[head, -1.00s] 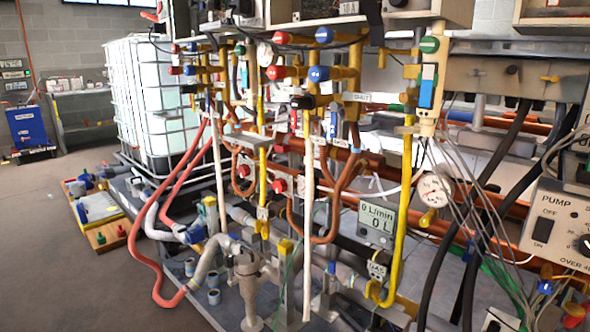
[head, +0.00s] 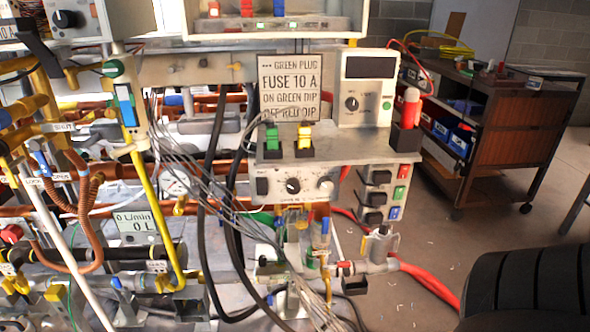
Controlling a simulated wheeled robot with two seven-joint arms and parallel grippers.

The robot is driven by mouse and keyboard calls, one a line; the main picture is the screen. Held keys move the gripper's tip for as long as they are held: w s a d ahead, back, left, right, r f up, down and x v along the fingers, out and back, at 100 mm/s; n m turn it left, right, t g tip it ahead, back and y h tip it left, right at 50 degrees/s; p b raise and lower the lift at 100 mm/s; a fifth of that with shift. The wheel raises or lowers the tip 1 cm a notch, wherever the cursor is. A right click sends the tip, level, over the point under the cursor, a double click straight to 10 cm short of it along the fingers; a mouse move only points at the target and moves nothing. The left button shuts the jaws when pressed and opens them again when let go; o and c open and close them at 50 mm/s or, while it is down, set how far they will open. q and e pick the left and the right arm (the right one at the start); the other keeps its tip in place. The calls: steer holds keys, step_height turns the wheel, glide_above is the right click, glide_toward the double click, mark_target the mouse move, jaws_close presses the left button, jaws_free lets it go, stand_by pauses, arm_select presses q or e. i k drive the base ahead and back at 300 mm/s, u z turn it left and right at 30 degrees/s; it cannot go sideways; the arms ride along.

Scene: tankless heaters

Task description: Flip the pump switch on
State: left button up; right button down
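The pump control panel (head: 325,182) is a light box under the grey shelf, right of the middle in the head view. A dark pump switch (head: 262,186) is at the left end of its front, with a black knob (head: 293,185) to its right. The lettering is too small to read now; the earlier frame shows PUMP, and OFF above the switch. I cannot tell the switch's position now. Neither of my grippers is in view.
Green and yellow plugs (head: 304,138) stand on the shelf above the panel, before a fuse sign (head: 291,88). Loose grey wires and black hoses hang left of the panel. A brown cart (head: 500,130) stands right. A dark ribbed shape, unidentified, fills the lower right corner.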

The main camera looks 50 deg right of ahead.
mark_target(262, 189)
steer(key=z, duration=0.6)
steer(key=k, duration=0.4)
steer(key=z, duration=0.75)
steer(key=i, duration=0.5)
steer(key=u, duration=0.6)
steer(key=k, duration=1.35)
steer(key=u, duration=0.05)
steer(key=i, duration=0.6)
steer(key=z, duration=0.8)
steer(key=i, duration=1.05)
steer(key=u, duration=0.3)
